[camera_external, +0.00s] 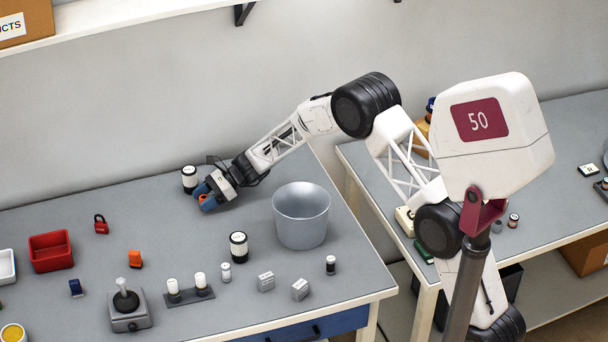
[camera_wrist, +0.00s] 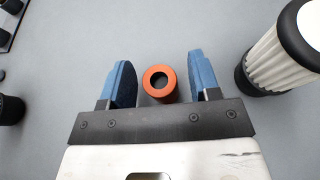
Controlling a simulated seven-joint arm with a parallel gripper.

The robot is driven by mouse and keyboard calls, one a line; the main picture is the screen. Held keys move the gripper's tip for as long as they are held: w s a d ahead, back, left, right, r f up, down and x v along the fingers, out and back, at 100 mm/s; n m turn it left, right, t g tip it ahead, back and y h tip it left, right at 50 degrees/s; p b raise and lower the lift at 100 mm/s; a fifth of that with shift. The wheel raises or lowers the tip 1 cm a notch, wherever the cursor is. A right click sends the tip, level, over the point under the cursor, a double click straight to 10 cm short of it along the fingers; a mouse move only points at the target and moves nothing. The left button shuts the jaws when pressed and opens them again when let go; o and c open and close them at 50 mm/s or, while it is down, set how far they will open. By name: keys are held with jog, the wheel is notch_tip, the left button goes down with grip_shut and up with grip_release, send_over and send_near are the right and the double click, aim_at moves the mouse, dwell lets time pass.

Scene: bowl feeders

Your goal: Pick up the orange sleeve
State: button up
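The orange sleeve (camera_wrist: 160,84) is a short orange tube with a dark round hole, seen from above in the wrist view. It stands on the grey table between the two blue fingers of my gripper (camera_wrist: 162,84), with a gap on each side. The gap on the left looks slightly wider at the finger's tip. My gripper is open. In the external view my gripper (camera_external: 203,195) is low at the table's back, and a bit of the orange sleeve (camera_external: 208,203) shows beside the blue fingers. The rest of it is hidden by them.
A white ribbed cylinder with black ends (camera_wrist: 285,52) stands close to the right of my gripper; it also shows in the external view (camera_external: 190,180). A grey bucket (camera_external: 301,225) stands to the right on the table. A red bin (camera_external: 50,251) is at left.

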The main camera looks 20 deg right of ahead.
aim_at(203, 197)
jog(key=c, duration=0.8)
jog(key=shift+c, duration=0.2)
jog(key=shift+r, duration=5)
